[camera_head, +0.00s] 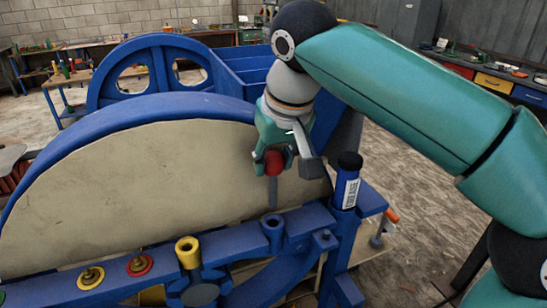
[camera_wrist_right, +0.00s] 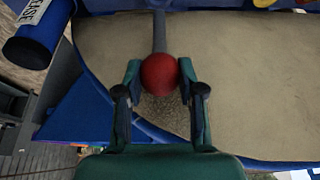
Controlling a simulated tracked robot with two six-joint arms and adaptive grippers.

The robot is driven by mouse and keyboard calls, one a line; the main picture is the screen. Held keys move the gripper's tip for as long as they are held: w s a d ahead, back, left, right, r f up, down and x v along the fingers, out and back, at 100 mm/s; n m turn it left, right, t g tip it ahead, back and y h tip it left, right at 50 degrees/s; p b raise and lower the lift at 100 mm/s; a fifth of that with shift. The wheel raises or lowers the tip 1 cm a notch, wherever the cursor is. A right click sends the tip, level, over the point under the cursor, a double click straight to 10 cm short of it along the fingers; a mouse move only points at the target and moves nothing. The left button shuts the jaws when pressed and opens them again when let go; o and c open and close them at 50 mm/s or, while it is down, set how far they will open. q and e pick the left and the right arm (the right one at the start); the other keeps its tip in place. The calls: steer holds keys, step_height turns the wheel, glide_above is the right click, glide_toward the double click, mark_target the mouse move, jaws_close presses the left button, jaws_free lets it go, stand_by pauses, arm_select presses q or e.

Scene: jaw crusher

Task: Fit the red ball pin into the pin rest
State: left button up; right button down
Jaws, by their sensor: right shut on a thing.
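My right gripper (camera_head: 273,160) is shut on the red ball (camera_head: 274,163) of the pin, in front of the beige wheel face. The pin's grey shaft (camera_head: 272,191) points down, roughly upright. Its lower end appears just above a blue round socket (camera_head: 272,221) on the blue beam, with a small gap. In the right wrist view the red ball (camera_wrist_right: 159,74) sits between both fingertips, and the shaft (camera_wrist_right: 159,32) runs away from it. A yellow-rimmed socket (camera_head: 188,246) stands farther left on the beam. I cannot tell from looks which socket is the pin rest. My left gripper is out of view.
A blue grease tube (camera_head: 347,181) stands right of the gripper; it also shows in the wrist view (camera_wrist_right: 38,35). The large blue-rimmed wheel (camera_head: 130,190) is close behind the pin. Red-ringed (camera_head: 139,265) and yellow-ringed (camera_head: 90,278) fittings sit on the beam at left.

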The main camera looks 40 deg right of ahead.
mark_target(275, 176)
steer(key=shift+f+b, duration=1.3)
steer(key=shift+f, duration=0.45)
steer(key=shift+f, duration=0.3)
steer(key=shift+f+b, duration=3.2)
steer(key=shift+f, duration=0.4)
steer(key=c, duration=0.6)
jaws_free()
steer(key=shift+f, duration=0.1)
